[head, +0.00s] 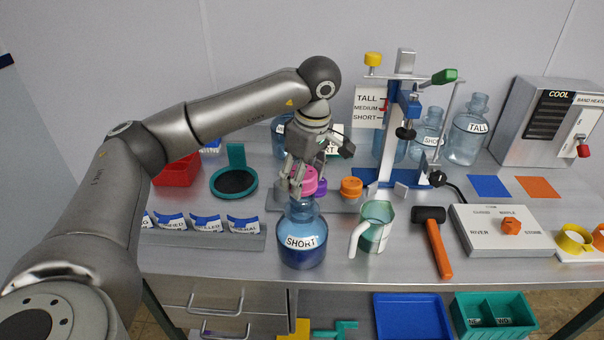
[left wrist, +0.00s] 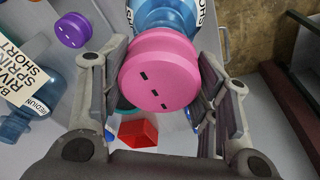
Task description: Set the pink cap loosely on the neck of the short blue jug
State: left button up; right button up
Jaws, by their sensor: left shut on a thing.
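The pink cap (head: 308,179) is between the fingers of my left gripper (head: 297,186), which is shut on it. In the left wrist view the pink cap (left wrist: 160,72) fills the space between the finger pads. The short blue jug (head: 302,240) stands upright near the bench's front, labelled SHORT, with dark blue liquid low inside. The cap is above or very near the jug's neck; I cannot tell if they touch. In the left wrist view part of the blue jug (left wrist: 165,14) shows behind the cap. My right gripper is not in view.
A purple cap (head: 320,186) and an orange cap (head: 351,187) sit on a rack behind the jug. A label rack (head: 205,238) is left.

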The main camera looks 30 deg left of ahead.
pick_arm(q)
jog(key=shift+f+b, duration=0.6)
jog(key=shift+f, duration=0.4)
jog(key=shift+f+b, duration=0.95)
jog(key=shift+f, duration=0.35)
jog(key=o, duration=0.8)
jog(key=o, duration=0.4)
jog(key=shift+r, duration=0.15)
